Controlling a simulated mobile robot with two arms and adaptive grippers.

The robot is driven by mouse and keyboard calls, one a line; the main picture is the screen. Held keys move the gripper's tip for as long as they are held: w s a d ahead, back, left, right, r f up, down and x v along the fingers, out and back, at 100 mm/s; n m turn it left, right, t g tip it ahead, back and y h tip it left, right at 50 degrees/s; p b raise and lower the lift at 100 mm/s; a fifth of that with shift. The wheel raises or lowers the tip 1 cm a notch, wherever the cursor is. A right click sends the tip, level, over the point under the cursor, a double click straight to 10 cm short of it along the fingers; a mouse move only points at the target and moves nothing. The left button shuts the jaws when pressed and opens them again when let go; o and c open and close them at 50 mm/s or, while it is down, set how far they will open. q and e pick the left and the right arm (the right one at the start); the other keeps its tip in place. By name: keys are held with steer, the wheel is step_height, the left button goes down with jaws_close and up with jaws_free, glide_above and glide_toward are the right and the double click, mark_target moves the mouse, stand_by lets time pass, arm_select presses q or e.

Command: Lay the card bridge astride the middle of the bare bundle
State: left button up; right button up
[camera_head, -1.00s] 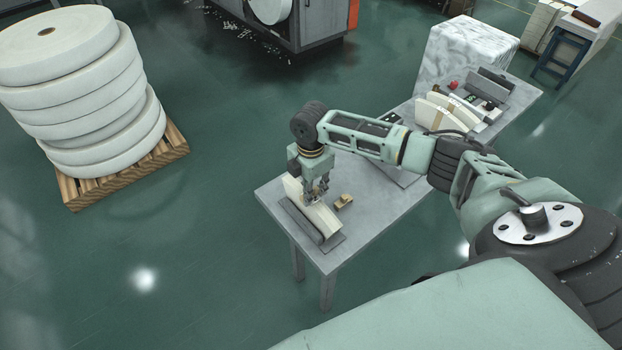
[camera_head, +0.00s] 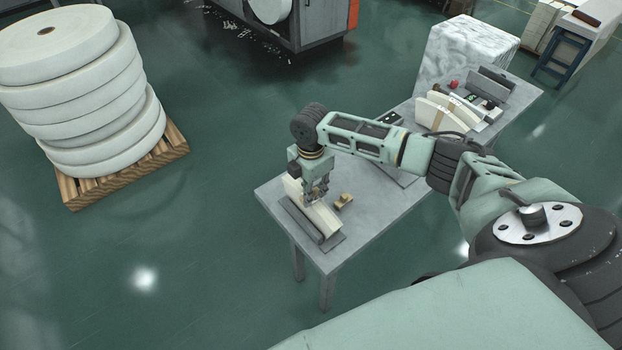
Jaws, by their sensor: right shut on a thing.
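The bare bundle (camera_head: 325,217) is a cream stack of strips lying in a grey metal cradle (camera_head: 303,221) at the near left end of the grey table. My right gripper (camera_head: 310,204) points down over the middle of the bundle. It is shut on the card bridge, a small tan piece that is mostly hidden between the fingers. I cannot tell whether the piece touches the bundle. A small tan block (camera_head: 344,201) lies on the table just right of the cradle. My left gripper is out of view.
Banded cream bundles (camera_head: 434,115) and a small device with a red button (camera_head: 455,85) sit at the table's far end. A wrapped white block (camera_head: 470,50) stands behind. Stacked white rolls (camera_head: 70,85) stand on a pallet at left.

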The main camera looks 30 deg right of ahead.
steer(key=o, duration=0.9)
steer(key=o, duration=0.5)
steer(key=shift+r+p, duration=1.05)
steer(key=shift+r, duration=2.95)
